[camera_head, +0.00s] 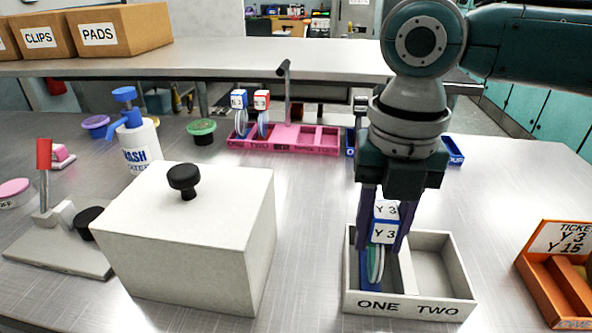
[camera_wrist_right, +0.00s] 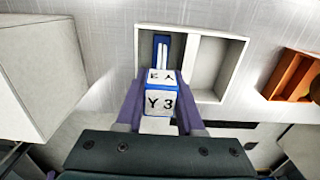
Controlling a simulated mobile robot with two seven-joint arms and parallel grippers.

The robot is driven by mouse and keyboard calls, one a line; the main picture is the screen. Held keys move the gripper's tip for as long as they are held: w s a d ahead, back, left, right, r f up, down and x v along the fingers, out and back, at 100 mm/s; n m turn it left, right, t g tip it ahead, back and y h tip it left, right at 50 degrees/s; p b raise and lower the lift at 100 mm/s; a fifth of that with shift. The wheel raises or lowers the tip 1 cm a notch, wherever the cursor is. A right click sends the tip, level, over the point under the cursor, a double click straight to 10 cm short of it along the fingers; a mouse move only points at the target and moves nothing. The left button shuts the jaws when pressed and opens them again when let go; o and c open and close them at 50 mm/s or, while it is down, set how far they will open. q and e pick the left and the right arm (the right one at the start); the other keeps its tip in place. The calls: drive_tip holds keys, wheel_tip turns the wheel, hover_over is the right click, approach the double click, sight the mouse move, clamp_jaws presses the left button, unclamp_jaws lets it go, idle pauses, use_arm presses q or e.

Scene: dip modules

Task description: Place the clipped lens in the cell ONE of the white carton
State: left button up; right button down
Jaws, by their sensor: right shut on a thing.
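The white carton (camera_head: 408,307) stands at the front right of the bench, its cells marked ONE on the left and TWO on the right. It also shows in the wrist view (camera_wrist_right: 194,66). My right gripper (camera_head: 386,226) points down over cell ONE. It is shut on the clip of the clipped lens, a white and blue block (camera_head: 384,234) marked Y 3, also seen in the wrist view (camera_wrist_right: 159,102). The round lens (camera_head: 376,264) hangs upright below the clip, inside cell ONE. I cannot tell whether it touches the floor. Cell TWO is empty. My left gripper is out of view.
A white box with a black knob (camera_head: 190,240) stands left of the carton. An orange ticket holder (camera_head: 562,275) reading Y 3 and Y 15 is at the right. A pink rack (camera_head: 285,139) with two clipped lenses stands behind. A blue-pump WASH bottle (camera_head: 138,143) is at the left.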

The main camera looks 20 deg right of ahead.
drive_tip(key=c, duration=0.5)
unclamp_jaws()
